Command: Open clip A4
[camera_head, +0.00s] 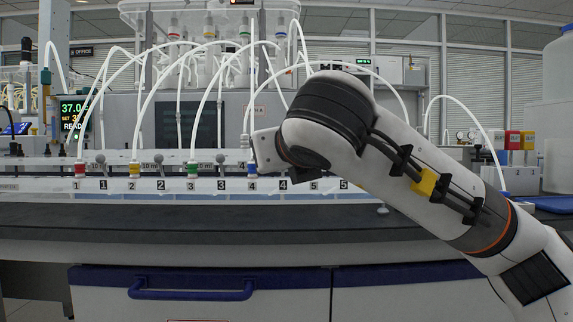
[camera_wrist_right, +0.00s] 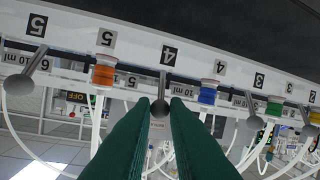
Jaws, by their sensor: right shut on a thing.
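Clip A4 appears as a grey lever (camera_wrist_right: 163,84) below the number 4 plate (camera_wrist_right: 169,54) in the right wrist view. My right gripper (camera_wrist_right: 161,103) has its two green fingers closed on the lever's round end, one finger on each side. Whether the clip is open or closed cannot be told. In the head view my right arm covers this lever and the gripper. The blue-collared tube port (camera_head: 252,168) with its number 4 plate (camera_head: 252,184) shows just left of my wrist. My left gripper is not in view.
Grey levers for clip 1 (camera_head: 101,158), clip 2 (camera_head: 160,160) and clip 3 (camera_head: 220,158) stand along the white rail to the left. White tubes arch above. The dark bench top (camera_head: 150,220) in front is clear.

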